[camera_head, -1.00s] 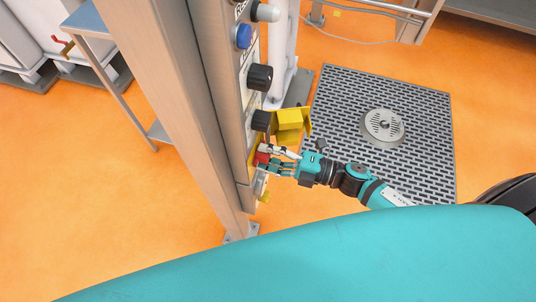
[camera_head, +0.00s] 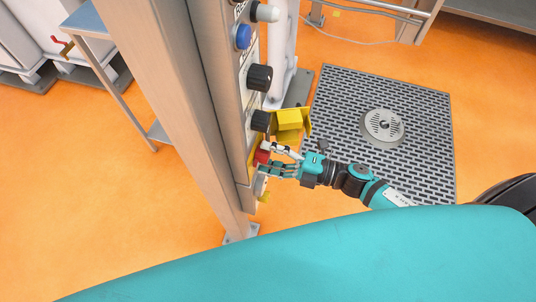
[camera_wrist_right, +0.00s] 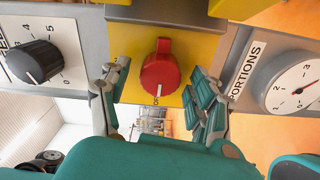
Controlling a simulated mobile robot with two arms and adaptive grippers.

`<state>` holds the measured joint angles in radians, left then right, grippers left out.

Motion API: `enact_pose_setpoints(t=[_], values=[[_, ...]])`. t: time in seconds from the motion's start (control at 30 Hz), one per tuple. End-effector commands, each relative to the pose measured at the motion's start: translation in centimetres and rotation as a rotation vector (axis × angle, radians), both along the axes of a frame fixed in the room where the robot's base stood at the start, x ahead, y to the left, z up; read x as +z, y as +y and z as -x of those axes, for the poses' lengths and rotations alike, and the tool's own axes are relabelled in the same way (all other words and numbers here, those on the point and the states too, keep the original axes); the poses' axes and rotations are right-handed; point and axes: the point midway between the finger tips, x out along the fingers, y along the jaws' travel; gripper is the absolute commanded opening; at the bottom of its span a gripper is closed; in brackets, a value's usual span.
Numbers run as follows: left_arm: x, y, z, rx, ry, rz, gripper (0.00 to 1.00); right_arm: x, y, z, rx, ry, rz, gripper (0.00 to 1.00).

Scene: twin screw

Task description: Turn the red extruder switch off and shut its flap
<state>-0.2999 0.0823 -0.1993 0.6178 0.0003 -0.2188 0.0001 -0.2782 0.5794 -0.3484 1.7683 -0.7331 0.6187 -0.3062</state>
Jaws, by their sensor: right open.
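The red switch (camera_head: 262,156) sits low on the panel of the steel column, on a yellow plate. It shows large in the wrist view (camera_wrist_right: 161,72), its white line pointing down at a small label that I cannot fully read. The yellow flap (camera_head: 291,121) stands open, out from the panel just above the switch; a yellow part also shows at the top of the wrist view. My right gripper (camera_head: 277,159) is open at the switch, with fingers on both sides of it and gaps visible in the wrist view. My left gripper is not in view.
Black knobs (camera_head: 260,77) and a blue button (camera_head: 242,37) lie above on the same panel. A dial marked PORTIONS (camera_wrist_right: 297,87) is beside the switch in the wrist view. A floor grate (camera_head: 345,110) lies behind my arm; open orange floor surrounds it.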

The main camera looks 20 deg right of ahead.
Motion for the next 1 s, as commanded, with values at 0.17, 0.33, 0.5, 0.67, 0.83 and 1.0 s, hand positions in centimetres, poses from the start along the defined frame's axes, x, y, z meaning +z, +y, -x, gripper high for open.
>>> enact_pose_setpoints(t=[0.17, 0.33, 0.5, 0.67, 0.83, 1.0], values=[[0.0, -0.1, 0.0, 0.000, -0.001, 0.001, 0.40, -0.2, -2.5, 1.8, 0.000, 0.005, 0.004, 0.63], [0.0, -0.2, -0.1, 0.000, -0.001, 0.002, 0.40, -0.2, -5.6, 3.9, 0.001, 0.005, 0.004, 0.63], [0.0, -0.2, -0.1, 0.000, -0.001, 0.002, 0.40, -0.1, -8.0, 5.6, 0.001, 0.004, 0.004, 0.63], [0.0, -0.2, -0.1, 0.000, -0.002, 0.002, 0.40, -0.1, -9.3, 6.3, 0.001, 0.002, 0.002, 0.63], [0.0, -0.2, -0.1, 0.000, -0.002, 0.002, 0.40, 0.0, -9.5, 6.5, 0.001, 0.000, 0.001, 0.63], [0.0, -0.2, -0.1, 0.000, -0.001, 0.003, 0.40, 0.0, -9.5, 6.5, 0.001, 0.000, 0.001, 0.63]])
